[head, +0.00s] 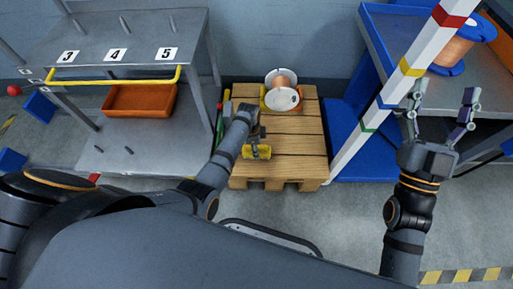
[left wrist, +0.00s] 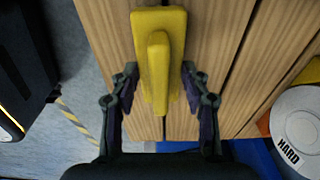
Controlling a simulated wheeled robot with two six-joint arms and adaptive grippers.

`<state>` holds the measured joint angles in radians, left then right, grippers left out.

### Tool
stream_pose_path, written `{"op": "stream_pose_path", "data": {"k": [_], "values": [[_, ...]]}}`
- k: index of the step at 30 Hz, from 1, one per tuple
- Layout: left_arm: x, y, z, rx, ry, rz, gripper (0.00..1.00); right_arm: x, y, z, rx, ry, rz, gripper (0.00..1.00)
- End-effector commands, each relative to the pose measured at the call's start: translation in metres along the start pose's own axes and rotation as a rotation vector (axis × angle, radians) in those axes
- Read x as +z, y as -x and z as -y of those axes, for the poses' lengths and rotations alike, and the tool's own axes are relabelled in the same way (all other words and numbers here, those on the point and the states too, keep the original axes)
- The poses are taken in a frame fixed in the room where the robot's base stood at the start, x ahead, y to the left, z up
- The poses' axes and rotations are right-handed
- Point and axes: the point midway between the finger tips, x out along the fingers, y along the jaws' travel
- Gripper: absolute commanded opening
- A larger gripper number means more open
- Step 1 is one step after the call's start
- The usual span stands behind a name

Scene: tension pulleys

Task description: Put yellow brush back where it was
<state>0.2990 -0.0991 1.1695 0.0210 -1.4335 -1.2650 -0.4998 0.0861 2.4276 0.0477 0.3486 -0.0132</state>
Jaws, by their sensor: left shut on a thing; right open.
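The yellow brush (left wrist: 158,50) sits between the two fingers of my left gripper (left wrist: 160,80), which is shut on it, in the left wrist view. Wooden boards lie behind it. In the head view my left gripper (head: 258,138) is over the wooden pallet (head: 290,168), with the yellow brush (head: 257,152) at its tips near the pallet's front. I cannot tell whether the brush touches the boards. My right gripper (head: 442,96) is open and empty at the right, in front of the blue shelf.
A white-flanged spool (head: 284,98) of orange material stands at the pallet's back; its "HARD" label shows in the left wrist view (left wrist: 298,130). A grey rack (head: 120,45) numbered 3, 4, 5 holds an orange bin (head: 140,100). A striped post (head: 390,95) stands right of the pallet.

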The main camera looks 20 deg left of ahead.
Motion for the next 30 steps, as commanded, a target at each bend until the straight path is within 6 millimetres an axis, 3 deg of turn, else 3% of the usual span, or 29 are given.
{"op": "stream_pose_path", "data": {"k": [5,17,18,22,23,30], "values": [[0.0,-0.001,0.0,0.0,-0.001,0.0,0.17,-0.013,-0.002,0.001,-0.002,0.004,-0.059,0.68],[0.0,-0.004,0.0,0.0,0.0,0.0,0.17,-0.017,-0.002,0.001,-0.003,0.005,-0.071,0.68],[0.001,-0.004,0.0,0.0,0.0,0.0,0.48,-0.018,-0.002,0.001,-0.003,0.005,-0.076,0.68],[0.001,-0.004,0.0,0.0,0.0,0.0,0.66,-0.018,-0.002,0.001,-0.003,0.005,-0.077,0.68],[0.001,-0.004,0.0,0.0,0.0,0.0,0.69,-0.018,-0.002,0.001,-0.003,0.005,-0.077,0.68],[0.001,-0.004,0.0,0.0,0.0,0.0,0.69,-0.018,-0.002,0.001,-0.003,0.005,-0.076,0.68]]}}
